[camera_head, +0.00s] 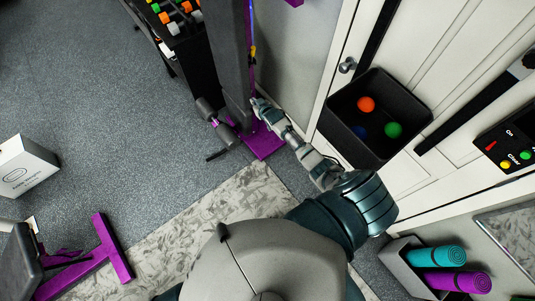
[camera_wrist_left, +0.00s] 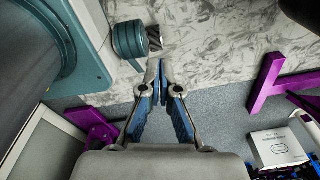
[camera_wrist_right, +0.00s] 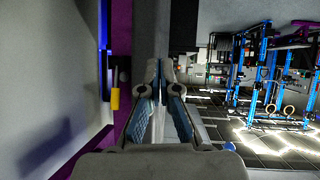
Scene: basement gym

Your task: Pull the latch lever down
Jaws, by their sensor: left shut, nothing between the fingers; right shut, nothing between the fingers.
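A tall grey pad on a purple frame (camera_head: 268,141) stands at the top centre of the head view. A small yellow piece (camera_head: 253,50) sits on its side; in the right wrist view a yellow grip (camera_wrist_right: 115,98) hangs from a dark fitting on a purple upright, left of the fingers. It may be the latch lever; I cannot tell for sure. My right gripper (camera_head: 258,104) is shut and empty beside the pad, and its fingertips (camera_wrist_right: 159,66) show apart from the yellow grip. My left gripper (camera_wrist_left: 162,66) is shut and empty, pointing over the marbled mat.
A black bin (camera_head: 343,139) with coloured balls stands by the white doors at the right. A dark roller (camera_head: 213,117) sticks out beside the frame. A purple stand (camera_head: 107,248) and white box (camera_head: 25,165) lie left. The grey floor between is clear.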

